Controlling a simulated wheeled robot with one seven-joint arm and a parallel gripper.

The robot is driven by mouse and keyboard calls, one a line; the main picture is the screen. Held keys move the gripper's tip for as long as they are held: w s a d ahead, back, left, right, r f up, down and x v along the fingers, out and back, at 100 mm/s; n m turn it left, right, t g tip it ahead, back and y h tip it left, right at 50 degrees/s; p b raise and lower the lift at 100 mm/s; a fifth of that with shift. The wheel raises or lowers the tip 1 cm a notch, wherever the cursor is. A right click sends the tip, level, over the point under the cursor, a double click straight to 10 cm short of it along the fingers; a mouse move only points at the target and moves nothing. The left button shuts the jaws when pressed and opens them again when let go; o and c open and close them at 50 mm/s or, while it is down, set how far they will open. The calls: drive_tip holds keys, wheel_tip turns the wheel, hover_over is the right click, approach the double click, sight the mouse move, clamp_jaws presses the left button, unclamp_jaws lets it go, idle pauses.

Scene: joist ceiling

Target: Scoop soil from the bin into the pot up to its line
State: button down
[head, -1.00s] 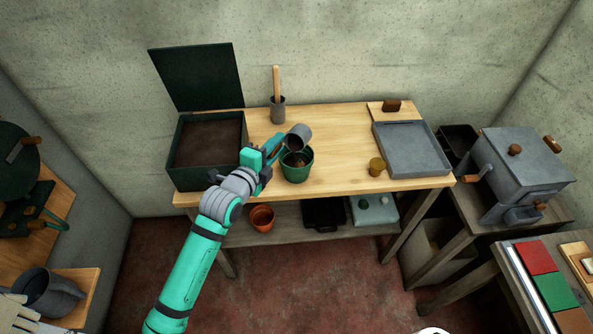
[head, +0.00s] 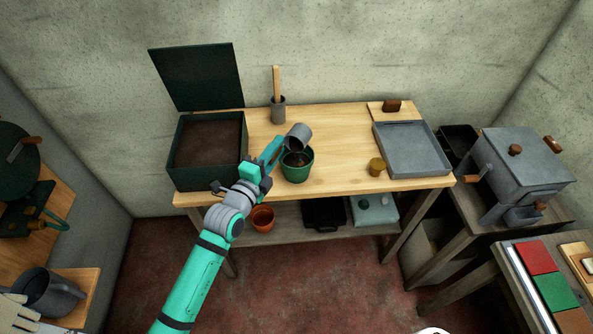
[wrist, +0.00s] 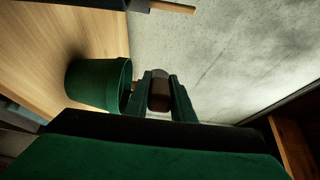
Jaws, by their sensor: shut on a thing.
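The green pot (head: 297,176) stands on the wooden table with dark soil showing inside; I cannot make out its line. The grey scoop (head: 299,136) is tilted over the pot's back rim, its mouth turned down toward the pot. My gripper (head: 273,152) is at the pot's left and is shut on the scoop's handle. In the wrist view the dark brown handle (wrist: 159,92) sits between my green fingers, beside the pot (wrist: 97,85). The dark green bin (head: 207,182) stands open at the left of the table, with brown soil (head: 208,142) in it.
The bin's lid (head: 197,76) stands up behind it. A grey holder (head: 278,110) with a wooden stick is at the back. A yellowish small cup (head: 377,166) and grey tray (head: 410,150) are on the right. An orange pot (head: 262,218) sits on the lower shelf.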

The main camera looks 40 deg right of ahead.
idle(0.6)
drive_tip(key=shift+s+f+t+h, duration=0.1)
drive_tip(key=shift+f+t+h, duration=0.4)
drive_tip(key=shift+h, duration=0.3)
drive_tip(key=shift+a, duration=0.15)
drive_tip(key=shift+f, duration=0.1)
drive_tip(key=shift+s+f+h, duration=0.1)
drive_tip(key=shift+h, duration=0.4)
idle(0.5)
drive_tip(key=shift+a+f+t, duration=0.1)
drive_tip(key=shift+f+t, duration=0.05)
drive_tip(key=shift+t, duration=0.15)
drive_tip(key=shift+f+h, duration=0.1)
drive_tip(key=shift+h, duration=0.2)
